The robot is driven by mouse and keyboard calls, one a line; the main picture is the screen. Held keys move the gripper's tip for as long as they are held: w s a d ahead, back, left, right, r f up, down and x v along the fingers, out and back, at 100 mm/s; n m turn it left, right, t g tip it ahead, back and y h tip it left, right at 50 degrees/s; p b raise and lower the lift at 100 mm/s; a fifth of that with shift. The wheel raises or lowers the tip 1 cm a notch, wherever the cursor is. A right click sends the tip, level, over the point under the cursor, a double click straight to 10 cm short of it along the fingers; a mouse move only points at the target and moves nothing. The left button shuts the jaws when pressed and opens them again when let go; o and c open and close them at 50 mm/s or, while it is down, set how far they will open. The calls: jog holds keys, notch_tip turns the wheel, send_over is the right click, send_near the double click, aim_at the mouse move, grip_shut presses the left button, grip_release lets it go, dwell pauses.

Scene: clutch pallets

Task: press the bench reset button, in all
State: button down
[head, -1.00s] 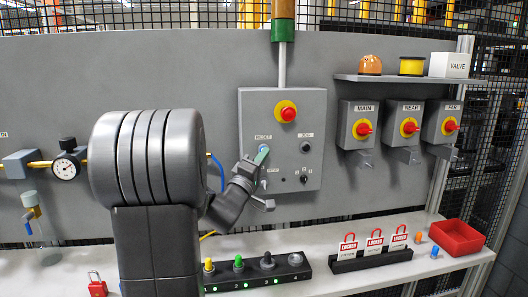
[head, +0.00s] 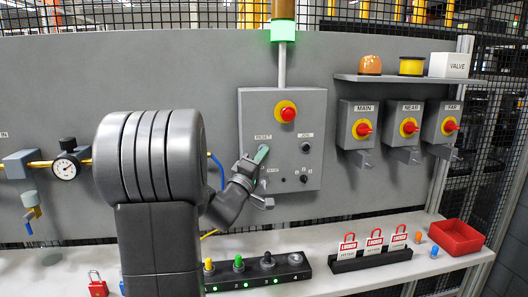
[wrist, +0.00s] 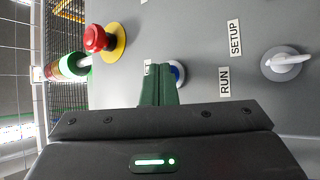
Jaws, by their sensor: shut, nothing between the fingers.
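The reset button shows in the wrist view as a blue disc in a pale ring (wrist: 179,72), partly hidden behind my fingers. My gripper (head: 262,153) is shut and empty, its green fingers together at the RESET label on the grey control box (head: 305,165). In the wrist view my gripper (wrist: 160,68) has its fingertips at the button and overlapping its edge; I cannot tell how deep the button sits. In the head view the fingers hide the button. The stack light (head: 283,31) above the box glows green in its lowest segment.
A red emergency stop on a yellow plate (head: 287,112) sits above the fingers on the same box. A selector knob (wrist: 284,62) is near the RUN and SETUP labels. Isolator switches (head: 362,127) are to the right. A padlock rack (head: 372,257) stands on the bench below.

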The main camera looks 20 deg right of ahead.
jog(key=shift+s+a, duration=0.2)
jog(key=shift+s, duration=0.65)
jog(key=shift+s+a+b, duration=0.2)
jog(key=shift+s, duration=0.6)
jog(key=shift+s+a+b, duration=0.15)
jog(key=shift+s+a, duration=0.05)
jog(key=shift+s, duration=0.6)
jog(key=shift+s+a+b, duration=0.2)
jog(key=shift+s, duration=0.6)
jog(key=shift+w, duration=0.1)
jog(key=s, duration=0.2)
jog(key=s+a, duration=0.1)
jog(key=s, duration=0.1)
jog(key=shift+w+d, duration=0.1)
jog(key=shift+w, duration=0.05)
